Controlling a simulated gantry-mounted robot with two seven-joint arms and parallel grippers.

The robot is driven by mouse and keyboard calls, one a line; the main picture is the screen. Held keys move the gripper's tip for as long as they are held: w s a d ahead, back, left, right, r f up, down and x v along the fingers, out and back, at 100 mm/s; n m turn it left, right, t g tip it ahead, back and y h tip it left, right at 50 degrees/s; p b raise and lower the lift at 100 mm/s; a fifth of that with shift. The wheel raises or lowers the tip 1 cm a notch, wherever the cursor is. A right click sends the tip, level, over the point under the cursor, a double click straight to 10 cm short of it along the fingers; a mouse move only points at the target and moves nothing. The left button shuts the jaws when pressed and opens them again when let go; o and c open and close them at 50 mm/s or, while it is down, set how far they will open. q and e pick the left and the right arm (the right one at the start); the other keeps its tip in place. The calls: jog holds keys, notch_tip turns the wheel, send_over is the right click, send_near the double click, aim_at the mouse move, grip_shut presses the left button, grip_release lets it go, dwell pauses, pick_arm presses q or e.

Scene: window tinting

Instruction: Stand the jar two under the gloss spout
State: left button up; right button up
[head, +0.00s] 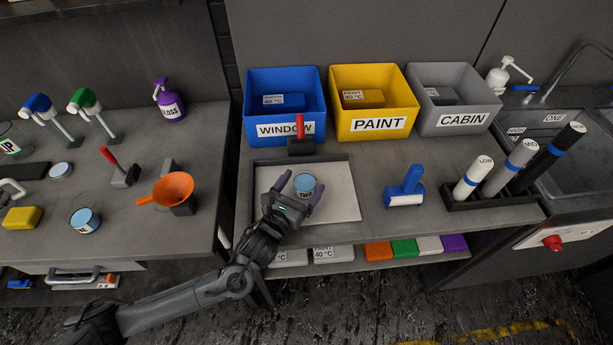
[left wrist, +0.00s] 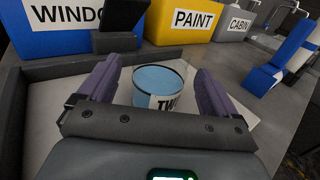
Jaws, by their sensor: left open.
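Jar two (head: 305,183), a short round jar with a light blue top and a label reading TWO, stands upright on the pale tray (head: 343,207) on the middle bench. It also shows in the left wrist view (left wrist: 158,80). My left gripper (head: 300,187) is open, its purple fingers on either side of the jar; whether they touch it I cannot tell. The gloss dispenser (head: 171,104), a purple pump bottle with a label partly reading LOSS, stands at the back of the left bench. My right gripper is not in view.
On the left bench are an orange funnel (head: 174,188), another blue-topped jar (head: 85,219) and a yellow block (head: 22,217). A gap separates the benches.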

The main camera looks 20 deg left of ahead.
pick_arm(q)
jog(key=s, duration=0.5)
jog(key=s+a+p, duration=0.1)
jog(key=s, duration=0.2)
jog(key=shift+s, duration=0.3)
jog(key=shift+a, duration=0.1)
